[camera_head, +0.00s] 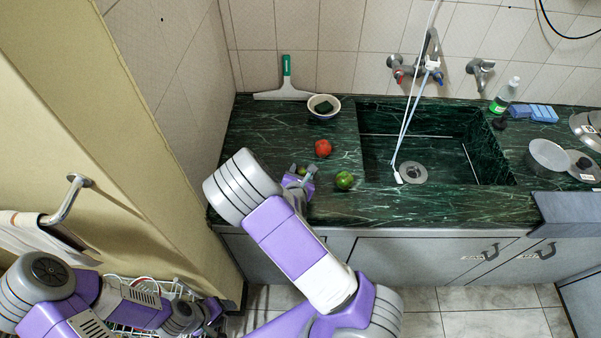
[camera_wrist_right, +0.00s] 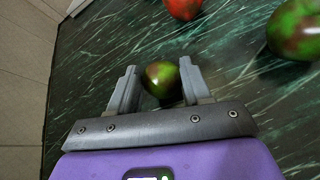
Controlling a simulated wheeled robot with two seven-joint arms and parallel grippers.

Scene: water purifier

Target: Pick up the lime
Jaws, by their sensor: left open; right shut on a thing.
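The lime (camera_wrist_right: 162,82), small and dark green, is between the two fingers of my right gripper (camera_wrist_right: 160,88) in the right wrist view. The fingers are shut on it, one on each side, low over the dark green marble counter. In the head view my right gripper (camera_head: 304,178) is at the counter's left part, and the lime (camera_head: 302,171) shows only as a small green patch, mostly hidden by the gripper. My left gripper (camera_head: 212,312) is low at the left, away from the counter, and is open; its fingers are hard to make out.
A green and red mango (camera_head: 344,180) lies just right of my right gripper, and a red fruit (camera_head: 323,148) lies behind it. A bowl (camera_head: 324,106) with a dark sponge stands farther back. The sink (camera_head: 440,150) is to the right. A wire rack (camera_head: 150,288) is near my left arm.

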